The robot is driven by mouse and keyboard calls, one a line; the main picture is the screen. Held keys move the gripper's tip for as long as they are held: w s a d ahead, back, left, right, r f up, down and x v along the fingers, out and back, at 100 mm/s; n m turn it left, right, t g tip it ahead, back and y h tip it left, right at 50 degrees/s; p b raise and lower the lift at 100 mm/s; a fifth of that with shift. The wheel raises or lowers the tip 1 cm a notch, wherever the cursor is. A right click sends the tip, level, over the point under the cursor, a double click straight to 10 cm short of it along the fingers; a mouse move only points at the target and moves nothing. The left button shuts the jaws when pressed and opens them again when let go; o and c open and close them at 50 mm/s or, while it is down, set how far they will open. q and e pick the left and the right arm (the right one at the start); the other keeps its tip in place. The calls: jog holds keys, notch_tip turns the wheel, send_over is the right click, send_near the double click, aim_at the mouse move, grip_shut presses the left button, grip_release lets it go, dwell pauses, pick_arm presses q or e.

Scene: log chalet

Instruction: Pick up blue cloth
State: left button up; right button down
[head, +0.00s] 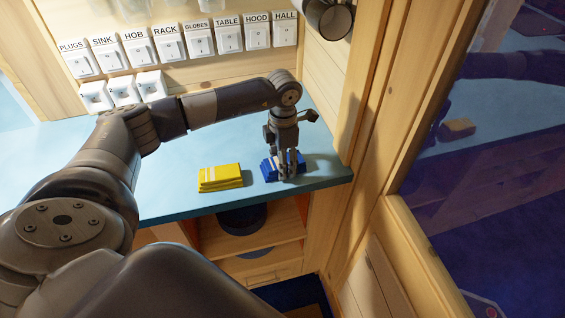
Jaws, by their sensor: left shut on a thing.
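The blue cloth (269,172) is a small folded pad with a pale stripe. It lies on the light blue counter (239,136) near its right front corner. My left gripper (287,172) points straight down over it and is shut on it. The fingers hide part of the cloth. The cloth appears to be at counter height; I cannot tell if it is lifted at all. My right gripper does not show in the head view.
A folded yellow cloth (220,177) lies left of the blue one. Labelled switches (197,41) line the back wall. A wooden wall post (364,90) stands close on the right. Open shelves (250,234) with a dark round item (242,218) sit below the counter.

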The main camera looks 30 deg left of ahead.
pick_arm(q)
jog(key=shift+w+r, duration=0.1)
jog(key=shift+r, duration=0.25)
notch_tip(320, 180, up, 2)
jog(key=shift+w+r+b, duration=0.15)
jog(key=shift+b, duration=0.8)
jog(key=s+d+r+b, duration=0.1)
jog(key=s+b, duration=0.1)
jog(key=s, duration=0.6)
jog(key=s+d+r+b, duration=0.1)
jog(key=s+d+b, duration=0.1)
jog(key=s, duration=0.6)
jog(key=shift+d, duration=0.3)
jog(key=shift+o, duration=0.4)
